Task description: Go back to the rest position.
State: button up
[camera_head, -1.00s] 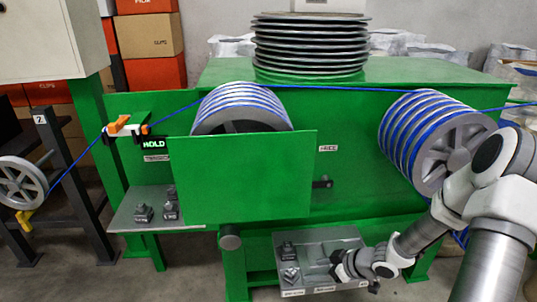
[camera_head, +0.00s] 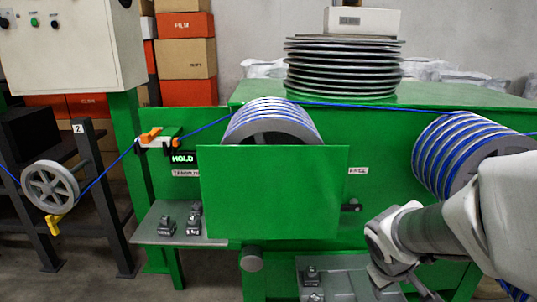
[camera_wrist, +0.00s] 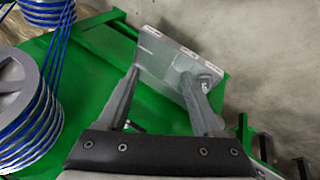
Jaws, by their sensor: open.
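My gripper (camera_wrist: 166,90) shows in the wrist view with its two fingers spread apart and nothing between them. Beyond the fingers is a grey shelf (camera_wrist: 152,57) with a small metal block near the right finger. In the head view my arm comes in from the right, and its end is low in the picture, partly cut off by the bottom edge. The blue cable (camera_head: 370,105) runs from the small left wheel (camera_head: 50,187) past the orange clamp (camera_head: 151,136) and over the middle drum (camera_head: 272,118) to the right drum (camera_head: 455,150).
The green machine (camera_head: 390,190) fills the middle, with a green front panel (camera_head: 272,192). A left shelf (camera_head: 150,232) holds several dark weights. A lower shelf (camera_head: 340,280) lies near my arm's end. Stacked discs (camera_head: 342,68) stand on top.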

jog(key=s+a+r+m+t+y+p, duration=0.1)
jog(key=s+a+r+m+y+p, duration=0.1)
jog(key=s+a+r, duration=0.5)
jog(key=s+a+r+m+t+y+p, duration=0.1)
jog(key=s+a+r+m+y+p, duration=0.15)
jog(key=s+r, duration=0.4)
notch_tip(320, 180, up, 17)
jog(key=w+a+p, duration=0.1)
jog(key=w+p, duration=0.2)
jog(key=p, duration=1.2)
jog(key=shift+n+p, duration=0.3)
jog(key=shift+n, duration=0.15)
jog(key=shift+h, duration=0.25)
